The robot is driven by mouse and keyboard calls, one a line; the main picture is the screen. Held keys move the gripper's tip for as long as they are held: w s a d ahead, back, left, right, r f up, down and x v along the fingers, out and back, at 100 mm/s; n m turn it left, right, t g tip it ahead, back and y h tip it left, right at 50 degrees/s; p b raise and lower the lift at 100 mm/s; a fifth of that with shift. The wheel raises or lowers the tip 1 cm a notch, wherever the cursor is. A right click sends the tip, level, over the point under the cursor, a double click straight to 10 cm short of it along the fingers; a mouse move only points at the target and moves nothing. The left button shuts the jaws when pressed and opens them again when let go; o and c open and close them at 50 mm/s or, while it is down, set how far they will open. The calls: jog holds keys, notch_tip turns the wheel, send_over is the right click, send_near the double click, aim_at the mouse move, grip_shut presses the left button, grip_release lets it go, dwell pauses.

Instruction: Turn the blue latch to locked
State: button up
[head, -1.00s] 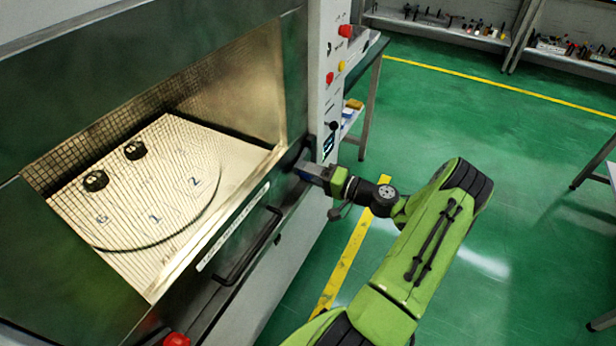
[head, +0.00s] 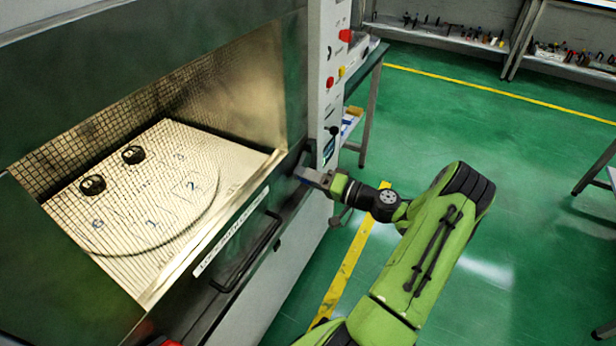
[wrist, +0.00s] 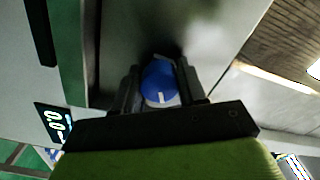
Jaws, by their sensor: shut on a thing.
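The blue latch (wrist: 160,84) is a round blue knob with a white line mark, seen in the wrist view between my two dark fingers. My gripper (wrist: 160,92) is shut on it, one finger on each side. The white mark points down toward the gripper in that view. In the head view my gripper (head: 306,177) reaches the right edge of the machine's front, beside the chamber opening. The latch is mostly hidden by the gripper there.
A black door handle (head: 248,255) is below my gripper to the left. A control panel with red and yellow buttons (head: 330,83) rises above it. Green floor is clear at right.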

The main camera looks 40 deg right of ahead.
jog(key=o, duration=1)
jog(key=shift+f, duration=0.1)
jog(key=shift+o, duration=0.2)
jog(key=p+v, duration=0.2)
jog(key=v, duration=1.3)
jog(key=shift+s, duration=0.4)
jog(key=shift+w, duration=0.1)
